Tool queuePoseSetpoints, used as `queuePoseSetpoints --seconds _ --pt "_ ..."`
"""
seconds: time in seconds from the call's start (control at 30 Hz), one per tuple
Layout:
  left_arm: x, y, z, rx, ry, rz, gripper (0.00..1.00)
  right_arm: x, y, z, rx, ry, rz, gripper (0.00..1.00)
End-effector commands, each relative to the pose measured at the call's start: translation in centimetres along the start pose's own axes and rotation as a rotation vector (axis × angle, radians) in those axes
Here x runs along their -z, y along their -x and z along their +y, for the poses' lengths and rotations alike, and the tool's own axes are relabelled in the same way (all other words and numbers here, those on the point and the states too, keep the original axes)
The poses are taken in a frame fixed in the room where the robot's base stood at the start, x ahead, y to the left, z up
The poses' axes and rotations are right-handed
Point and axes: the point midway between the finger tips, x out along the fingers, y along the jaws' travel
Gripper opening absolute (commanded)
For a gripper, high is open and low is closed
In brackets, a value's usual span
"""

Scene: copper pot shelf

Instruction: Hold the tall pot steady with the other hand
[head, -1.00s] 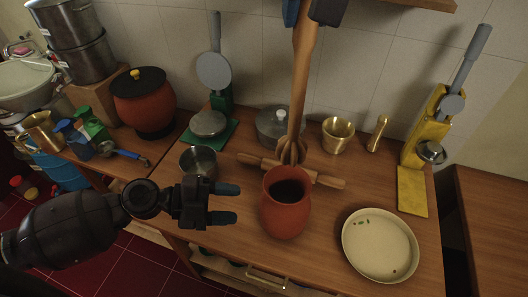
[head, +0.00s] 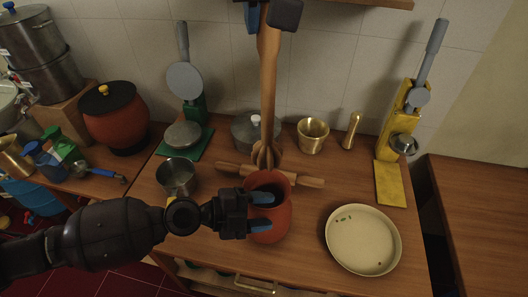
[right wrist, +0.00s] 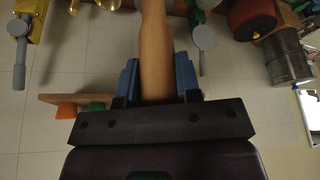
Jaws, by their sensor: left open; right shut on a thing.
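The tall reddish clay pot (head: 275,222) stands upright on the wooden table in the head view. My left gripper (head: 263,212) is open at its left side. One blue finger overlaps the pot's mouth and the other overlaps its front wall; I cannot tell whether they touch it. My right gripper (head: 270,14), at the top of the head view, is shut on the handle of a long wooden whisk (head: 267,90). The handle also shows between the blue fingers in the right wrist view (right wrist: 156,55). The whisk hangs upright, its carved head just behind the pot's rim in the picture.
A wooden rolling pin (head: 305,181) lies behind the pot. A steel cup (head: 176,178) stands left, a cream plate (head: 362,240) right. A lidded grey pot (head: 246,133) and a brass mortar (head: 312,136) stand behind. Bare table lies right of the pot.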

Motion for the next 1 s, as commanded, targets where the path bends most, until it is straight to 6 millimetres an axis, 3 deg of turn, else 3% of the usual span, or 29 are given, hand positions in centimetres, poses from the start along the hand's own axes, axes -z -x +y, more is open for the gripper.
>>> queuePoseSetpoints --seconds 0.33,0.7,1.0 --pt "0.04 -0.33 -0.01 0.000 -0.002 0.001 0.53 0.02 0.04 -0.01 0.000 0.000 0.001 0.08" --pt "-0.02 -0.30 0.04 -0.001 -0.001 0.000 0.00 0.02 0.03 -0.01 0.000 0.000 0.001 0.08" --pt "-0.19 -0.26 0.41 -0.007 0.003 -0.003 0.00 0.00 0.00 -0.01 0.000 0.000 0.001 0.08"
